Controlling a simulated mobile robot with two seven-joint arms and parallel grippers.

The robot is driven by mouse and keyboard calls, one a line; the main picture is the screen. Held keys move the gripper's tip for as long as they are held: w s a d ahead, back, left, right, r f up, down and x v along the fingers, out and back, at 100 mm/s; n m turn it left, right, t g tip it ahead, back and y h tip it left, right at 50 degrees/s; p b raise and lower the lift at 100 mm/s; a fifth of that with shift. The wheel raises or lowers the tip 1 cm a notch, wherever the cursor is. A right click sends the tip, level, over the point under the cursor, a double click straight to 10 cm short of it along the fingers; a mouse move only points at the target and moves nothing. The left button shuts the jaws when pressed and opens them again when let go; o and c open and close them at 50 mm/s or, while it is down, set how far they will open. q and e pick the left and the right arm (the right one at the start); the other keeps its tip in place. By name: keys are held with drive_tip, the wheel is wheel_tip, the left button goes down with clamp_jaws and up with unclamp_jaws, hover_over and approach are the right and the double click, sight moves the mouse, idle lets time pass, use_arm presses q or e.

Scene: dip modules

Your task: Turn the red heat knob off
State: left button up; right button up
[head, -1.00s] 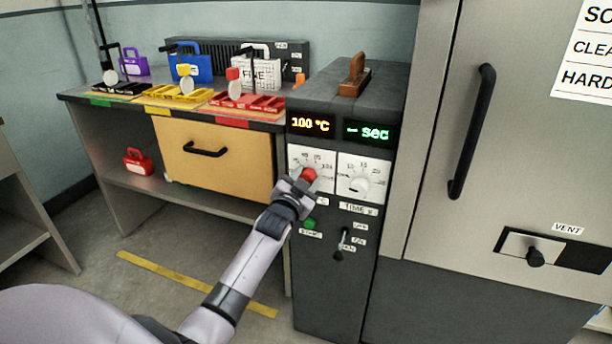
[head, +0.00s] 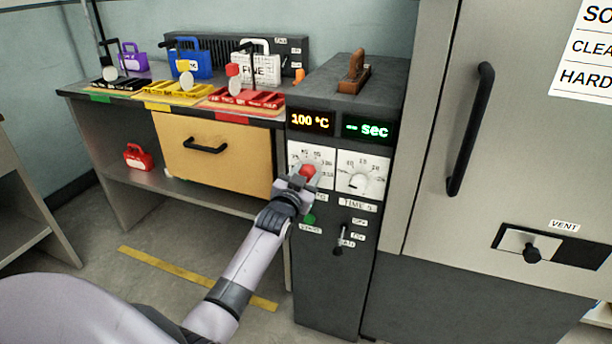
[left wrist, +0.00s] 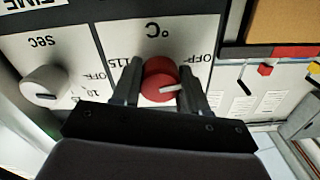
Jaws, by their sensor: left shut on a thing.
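The red heat knob (head: 308,171) is on the white dial plate on the front of the dark grey control cabinet. In the left wrist view the red knob (left wrist: 160,80) shows a white pointer line and sits between the two fingers of my left gripper (left wrist: 158,84). The gripper is shut on it. OFF and 115 marks show on the plate beside the knob. The display (head: 311,122) above reads 100 °C. In the head view my left gripper (head: 303,177) partly covers the dial. My right gripper is not in view.
A white timer knob (head: 359,182) sits right of the red knob, under a green "sec" display (head: 368,128). A green button (head: 309,219) and a black lever (head: 339,240) are below. A bench (head: 120,180) with coloured trays stands left; a steel door (head: 430,150) stands right.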

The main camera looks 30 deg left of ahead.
use_arm(q)
drive_tip(key=o, duration=1.1)
drive_tip(key=shift+s+a+f, duration=0.1)
drive_tip(key=shift+a+f, duration=0.1)
drive_tip(key=shift+f, duration=0.15)
drive_tip(key=shift+c, duration=0.2)
drive_tip(key=shift+r, duration=0.1)
drive_tip(key=shift+d, duration=0.1)
drive_tip(key=p+v, duration=0.1)
drive_tip(key=v, duration=0.6)
drive_tip(key=shift+s, duration=0.1)
